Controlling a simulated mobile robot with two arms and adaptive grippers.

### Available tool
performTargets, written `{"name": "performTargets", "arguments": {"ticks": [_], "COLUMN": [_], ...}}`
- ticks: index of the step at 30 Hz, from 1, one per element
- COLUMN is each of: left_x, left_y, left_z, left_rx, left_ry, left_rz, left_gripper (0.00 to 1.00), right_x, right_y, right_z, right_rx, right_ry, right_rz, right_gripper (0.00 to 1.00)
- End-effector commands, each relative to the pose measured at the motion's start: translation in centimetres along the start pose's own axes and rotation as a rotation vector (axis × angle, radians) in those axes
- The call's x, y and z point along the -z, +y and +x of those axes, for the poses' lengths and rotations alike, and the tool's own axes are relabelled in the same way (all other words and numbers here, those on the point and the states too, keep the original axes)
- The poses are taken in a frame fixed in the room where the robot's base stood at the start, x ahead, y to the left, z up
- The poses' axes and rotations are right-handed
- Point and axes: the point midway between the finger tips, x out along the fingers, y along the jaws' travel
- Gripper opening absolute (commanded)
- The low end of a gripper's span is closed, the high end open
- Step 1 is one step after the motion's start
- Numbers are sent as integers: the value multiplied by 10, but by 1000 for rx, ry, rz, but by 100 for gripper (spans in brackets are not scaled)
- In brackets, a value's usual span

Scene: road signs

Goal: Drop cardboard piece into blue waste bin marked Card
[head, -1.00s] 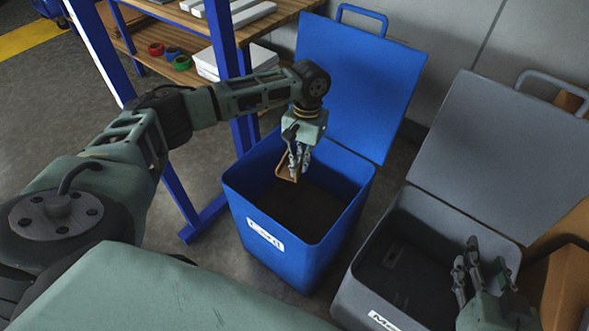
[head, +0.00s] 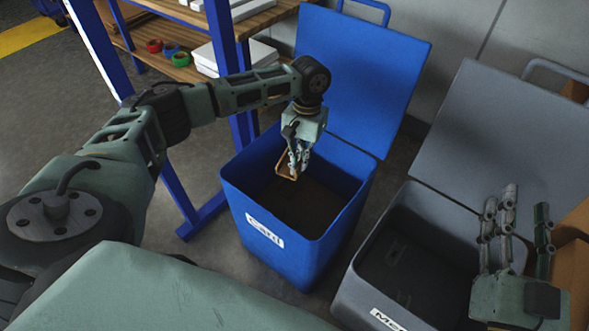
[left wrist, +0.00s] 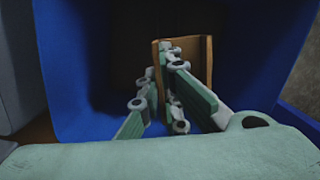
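The cardboard piece (head: 285,167) is small, brown and tray-like. My left gripper (head: 297,165) is shut on it and holds it inside the open mouth of the blue bin (head: 265,215), near its back left part. The bin's white front label reads Card. In the left wrist view, the cardboard piece (left wrist: 205,62) is at the fingers (left wrist: 160,95), with the bin's blue walls around and its dark inside beyond; the fingers cover part of the piece. My right gripper (head: 515,225) is open and empty, above the right side of the grey bin.
The grey bin (head: 360,285) stands right of the blue one, with a partly hidden label. Both lids, blue (head: 365,75) and grey (head: 490,150), are raised behind. A shelf rack (head: 165,185) stands behind left, and cardboard boxes (head: 572,270) stand at the far right.

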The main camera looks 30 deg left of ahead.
Motion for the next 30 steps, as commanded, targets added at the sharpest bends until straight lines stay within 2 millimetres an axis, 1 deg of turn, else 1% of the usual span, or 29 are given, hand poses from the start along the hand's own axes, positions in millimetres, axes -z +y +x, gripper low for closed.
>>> {"name": "performTargets", "arguments": {"ticks": [7, 8, 9, 15, 25, 28, 30], "left_x": [0, 0, 0, 0, 0, 1, 1], "left_y": [0, 0, 0, 0, 0, 0, 1], "left_z": [0, 0, 0, 0, -3, -13, -24], "left_rx": [0, 0, 0, 0, 0, -2, -2], "left_ry": [0, 0, 0, 0, 1, 3, 4], "left_rz": [0, 0, 0, 0, 0, 0, 1], "left_gripper": [0, 7, 10, 27, 27, 27, 27], "right_x": [0, 0, 0, 0, 0, 0, 0], "right_y": [0, 0, 0, 0, 0, 0, 0], "right_z": [0, 0, 0, 0, 0, 0, 0], "right_rx": [0, 0, 0, 0, 0, 0, 0], "right_ry": [2, 2, 2, 1, 0, 0, 0], "right_rz": [0, 0, 0, 0, 0, 0, 0], "right_gripper": [40, 40, 40, 40, 40, 40, 40]}}
